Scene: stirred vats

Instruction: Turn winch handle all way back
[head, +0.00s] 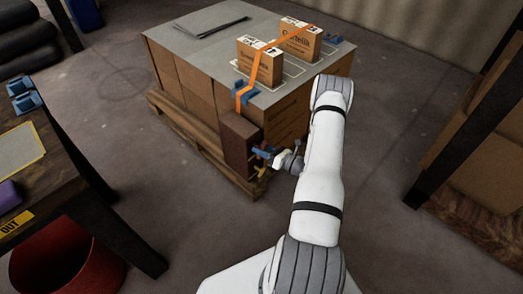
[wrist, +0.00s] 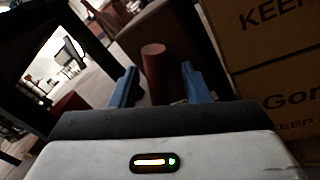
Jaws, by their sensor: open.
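The winch is a dark brown box (head: 239,146) on the near corner of the loaded pallet. An orange strap runs from its top over two cartons. My gripper (head: 262,153) is at the right side of this box. In the wrist view my gripper (wrist: 159,86) is open, with two blue fingers apart. A reddish-brown upright cylinder, which looks like the winch handle's grip (wrist: 153,72), stands between the fingers, with a gap visible on both sides. Its lower end is hidden by my gripper body. In the head view the handle is too small to make out clearly.
The pallet load (head: 185,85) carries two small cartons (head: 300,40) and a dark flat sheet. A workbench (head: 45,165) and a red bin (head: 70,258) stand at the left. A shelf rack (head: 470,150) is at the right. Floor between them is clear.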

